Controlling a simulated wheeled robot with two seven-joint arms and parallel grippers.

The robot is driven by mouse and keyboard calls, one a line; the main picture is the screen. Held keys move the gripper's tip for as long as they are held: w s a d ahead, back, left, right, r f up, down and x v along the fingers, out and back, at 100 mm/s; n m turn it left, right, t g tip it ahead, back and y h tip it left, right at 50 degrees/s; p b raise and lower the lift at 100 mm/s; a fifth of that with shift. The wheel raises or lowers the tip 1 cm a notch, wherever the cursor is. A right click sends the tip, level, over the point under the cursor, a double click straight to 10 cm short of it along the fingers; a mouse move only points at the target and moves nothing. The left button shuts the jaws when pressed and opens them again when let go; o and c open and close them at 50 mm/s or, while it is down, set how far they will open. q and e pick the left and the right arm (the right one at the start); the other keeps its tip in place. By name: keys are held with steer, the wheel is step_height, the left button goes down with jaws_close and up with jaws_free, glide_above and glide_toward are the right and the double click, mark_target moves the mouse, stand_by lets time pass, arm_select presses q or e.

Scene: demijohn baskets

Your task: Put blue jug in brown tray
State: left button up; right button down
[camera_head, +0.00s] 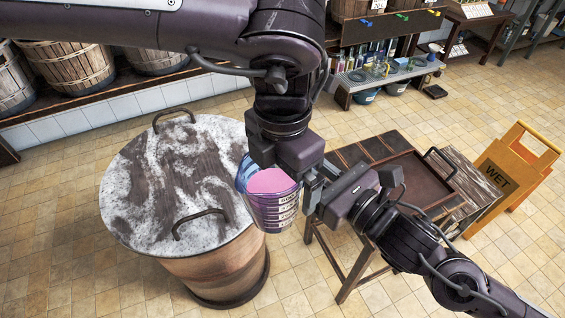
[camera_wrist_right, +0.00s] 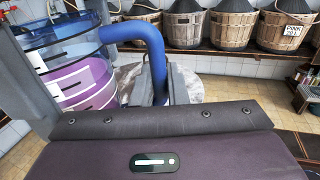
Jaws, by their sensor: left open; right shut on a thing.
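The blue jug (camera_head: 268,197) is a see-through measuring jug with white marks and a pinkish-purple content. It is held up beside the round barrel's right edge. My right gripper (camera_head: 312,192) is shut on its blue handle, which shows in the right wrist view (camera_wrist_right: 150,45); the jug's body (camera_wrist_right: 75,70) is at left there. My left gripper (camera_head: 287,160) is open, just above and beside the jug; its fingertips are mostly hidden, so I cannot tell whether it touches. The brown tray (camera_head: 437,195) has a dark handle and lies on a low wooden table to the right, partly behind my right arm.
A large barrel (camera_head: 215,268) with a marbled top and two handles stands left. A yellow wet-floor sign (camera_head: 510,170) stands right of the tray. Baskets (camera_head: 68,65) line the back left, and a low shelf with bottles (camera_head: 385,72) is behind. Tiled floor is open in front.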

steer(key=shift+r, duration=0.1)
arm_select(q)
steer(key=c, duration=1.4)
steer(key=shift+c, duration=0.3)
arm_select(e)
steer(key=c, duration=1.4)
jaws_free()
steer(key=shift+o, duration=0.2)
